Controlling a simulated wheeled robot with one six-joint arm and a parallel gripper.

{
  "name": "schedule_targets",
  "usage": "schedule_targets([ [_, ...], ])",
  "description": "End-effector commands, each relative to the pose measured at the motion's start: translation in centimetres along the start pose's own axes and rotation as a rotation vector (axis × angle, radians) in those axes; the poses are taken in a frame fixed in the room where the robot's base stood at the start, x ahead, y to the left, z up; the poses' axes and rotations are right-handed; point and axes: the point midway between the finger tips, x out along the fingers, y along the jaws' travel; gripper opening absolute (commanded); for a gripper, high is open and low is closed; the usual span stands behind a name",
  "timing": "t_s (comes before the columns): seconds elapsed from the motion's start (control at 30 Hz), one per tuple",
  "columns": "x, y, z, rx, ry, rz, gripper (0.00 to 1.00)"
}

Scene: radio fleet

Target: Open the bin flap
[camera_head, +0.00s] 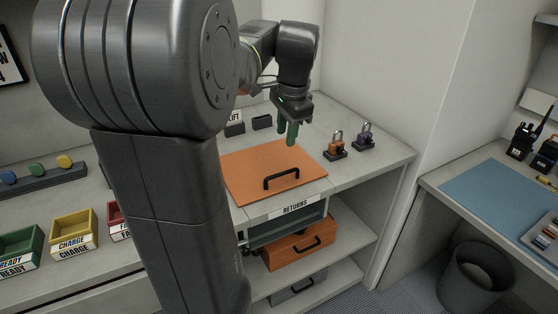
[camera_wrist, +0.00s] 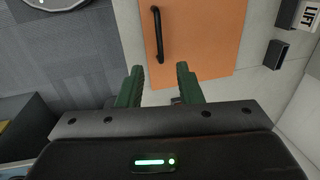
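The bin flap is an orange panel (camera_head: 255,170) lying flat and closed in the counter top, above a white RETURNS label (camera_head: 295,207). A black bar handle (camera_head: 281,178) stands near its front edge. In the wrist view the flap (camera_wrist: 205,45) and its handle (camera_wrist: 157,34) lie beyond my fingertips. In the wrist view my gripper (camera_wrist: 160,72) is open, with nothing between the fingers.
Two padlocks, orange (camera_head: 337,146) and dark (camera_head: 365,137), stand right of the flap. A LIFT sign (camera_head: 234,117) and a small dark block (camera_head: 262,122) stand behind it. Coloured bins, including a yellow one (camera_head: 75,233), stand at left.

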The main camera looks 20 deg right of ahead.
Motion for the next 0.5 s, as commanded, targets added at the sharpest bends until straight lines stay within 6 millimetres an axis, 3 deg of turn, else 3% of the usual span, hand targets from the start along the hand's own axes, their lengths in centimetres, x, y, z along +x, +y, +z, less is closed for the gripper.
schedule_targets([
  [0.5,10.3,0.1,0.1,-0.003,-0.002,0.004,0.32],
])
